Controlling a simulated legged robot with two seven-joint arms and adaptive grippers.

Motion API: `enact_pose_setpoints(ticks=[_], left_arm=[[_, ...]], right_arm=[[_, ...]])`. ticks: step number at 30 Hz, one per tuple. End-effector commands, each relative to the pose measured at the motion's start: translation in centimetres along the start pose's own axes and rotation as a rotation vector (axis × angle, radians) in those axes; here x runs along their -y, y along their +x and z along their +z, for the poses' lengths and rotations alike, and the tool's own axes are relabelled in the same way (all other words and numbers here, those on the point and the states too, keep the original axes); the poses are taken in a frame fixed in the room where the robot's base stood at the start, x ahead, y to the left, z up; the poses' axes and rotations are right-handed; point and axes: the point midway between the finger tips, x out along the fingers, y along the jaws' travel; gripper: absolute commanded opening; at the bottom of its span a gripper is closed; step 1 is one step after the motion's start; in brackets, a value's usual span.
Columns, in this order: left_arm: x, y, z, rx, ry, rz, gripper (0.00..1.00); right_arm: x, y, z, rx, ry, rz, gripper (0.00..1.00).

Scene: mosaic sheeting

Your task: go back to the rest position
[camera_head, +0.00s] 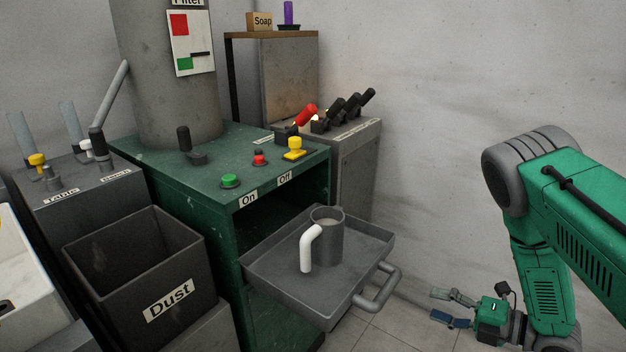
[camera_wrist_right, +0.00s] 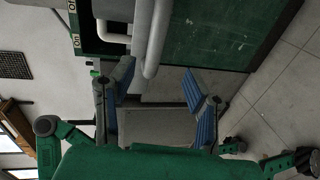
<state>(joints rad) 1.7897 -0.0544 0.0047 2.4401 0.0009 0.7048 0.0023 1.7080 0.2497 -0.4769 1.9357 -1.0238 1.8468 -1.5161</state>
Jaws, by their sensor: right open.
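My right gripper (camera_head: 452,307) is open and empty, low at the right of the head view, apart from the tray's handle (camera_head: 378,290). In the right wrist view my right gripper (camera_wrist_right: 160,88) shows its two blue-padded fingers spread, with nothing between them. The grey pull-out tray (camera_head: 278,287) stands out from the green cabinet (camera_head: 275,205). A grey mug (camera_head: 328,240) with a white handle stands upright in the tray. My left gripper is in neither view.
A black Dust bin (camera_head: 135,260) stands left of the tray. Green, red and yellow buttons (camera_head: 230,181) sit on the cabinet top. A grey box (camera_head: 350,155) with several levers stands behind. The tiled floor (camera_head: 395,330) between tray and my right arm is clear.

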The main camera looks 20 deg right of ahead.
Motion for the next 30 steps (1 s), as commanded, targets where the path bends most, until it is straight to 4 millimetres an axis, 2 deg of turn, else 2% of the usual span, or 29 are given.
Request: enact_pose_setpoints(ticks=[2, 5, 8, 11, 14, 15, 18, 21, 25, 30], left_arm=[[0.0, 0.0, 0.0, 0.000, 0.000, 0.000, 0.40], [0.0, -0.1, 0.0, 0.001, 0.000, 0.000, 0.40], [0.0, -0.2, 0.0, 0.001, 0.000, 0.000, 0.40], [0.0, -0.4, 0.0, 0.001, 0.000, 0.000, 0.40], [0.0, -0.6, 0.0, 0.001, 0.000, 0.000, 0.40], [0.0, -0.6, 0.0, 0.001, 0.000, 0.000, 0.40], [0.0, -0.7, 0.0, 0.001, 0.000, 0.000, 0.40], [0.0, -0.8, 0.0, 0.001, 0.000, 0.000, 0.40], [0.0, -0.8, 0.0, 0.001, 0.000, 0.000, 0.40], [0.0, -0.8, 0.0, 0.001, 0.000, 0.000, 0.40]], right_arm=[[0.2, 0.3, -0.2, 0.010, 0.026, -0.012, 0.43], [1.4, 1.3, -0.9, 0.065, 0.154, -0.075, 0.43], [3.9, 2.5, -2.7, 0.192, 0.421, -0.199, 0.43], [7.3, 2.4, -6.0, 0.392, 0.783, -0.351, 0.43], [10.4, 0.5, -10.5, 0.643, 1.145, -0.493, 0.43], [11.3, -0.7, -12.5, 0.752, 1.274, -0.541, 0.43], [12.8, -4.1, -17.1, 1.021, 1.529, -0.630, 0.43], [13.2, -6.9, -20.4, 1.230, 1.678, -0.675, 0.43], [13.2, -8.8, -22.6, 1.381, 1.762, -0.692, 0.43], [13.3, -9.3, -23.0, 1.418, 1.781, -0.693, 0.43]])
